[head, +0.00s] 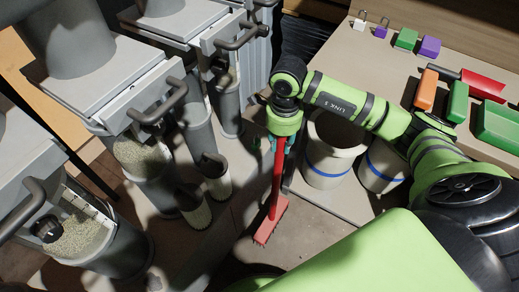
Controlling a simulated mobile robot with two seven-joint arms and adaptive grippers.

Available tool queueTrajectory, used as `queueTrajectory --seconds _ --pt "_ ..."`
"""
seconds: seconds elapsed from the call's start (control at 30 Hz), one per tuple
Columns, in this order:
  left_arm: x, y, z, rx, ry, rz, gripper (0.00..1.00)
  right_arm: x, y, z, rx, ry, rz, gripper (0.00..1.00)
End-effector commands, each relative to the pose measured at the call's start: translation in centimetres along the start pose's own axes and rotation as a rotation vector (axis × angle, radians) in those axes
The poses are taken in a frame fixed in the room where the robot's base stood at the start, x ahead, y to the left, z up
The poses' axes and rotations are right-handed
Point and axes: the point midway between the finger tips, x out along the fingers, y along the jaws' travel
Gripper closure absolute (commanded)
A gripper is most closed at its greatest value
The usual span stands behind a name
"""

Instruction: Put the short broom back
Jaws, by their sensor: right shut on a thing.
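The short broom (277,185) is red, with a straight handle and a wide head at its lower end. It hangs almost upright, tilted a little, with the head down near the floor. My right gripper (277,142) is shut on the upper part of the handle. The green arm link above hides the top of the broom. I cannot tell whether the broom head touches the floor. My left gripper is not in view.
Grey machines with handles and granule-filled containers (85,240) stand at left. Two white buckets with blue bands (325,165) stand right of the broom. A bench (385,75) at right holds padlocks, coloured blocks, a red dustpan (484,86) and a green tray (500,125).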

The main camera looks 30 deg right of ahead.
Motion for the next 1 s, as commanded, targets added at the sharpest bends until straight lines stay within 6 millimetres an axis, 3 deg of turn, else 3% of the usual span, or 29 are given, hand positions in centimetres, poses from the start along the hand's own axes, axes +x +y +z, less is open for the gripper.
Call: queueTrajectory --seconds 0.17,0.4,0.57,0.83,1.0 --pt "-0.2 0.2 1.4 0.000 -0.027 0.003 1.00 2.0 -1.9 3.3 0.001 -0.003 0.001 1.00" --pt "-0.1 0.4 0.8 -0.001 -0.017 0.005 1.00 4.0 -3.6 5.9 -0.002 -0.002 0.000 1.00" --pt "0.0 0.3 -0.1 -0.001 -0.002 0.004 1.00 4.5 -3.9 6.2 -0.002 0.000 -0.001 1.00" --pt "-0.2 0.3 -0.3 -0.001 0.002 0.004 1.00 8.0 -3.8 6.2 -0.002 0.000 0.001 1.00" --pt "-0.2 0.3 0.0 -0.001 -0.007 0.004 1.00 8.3 -3.9 6.2 -0.003 -0.001 -0.002 1.00"
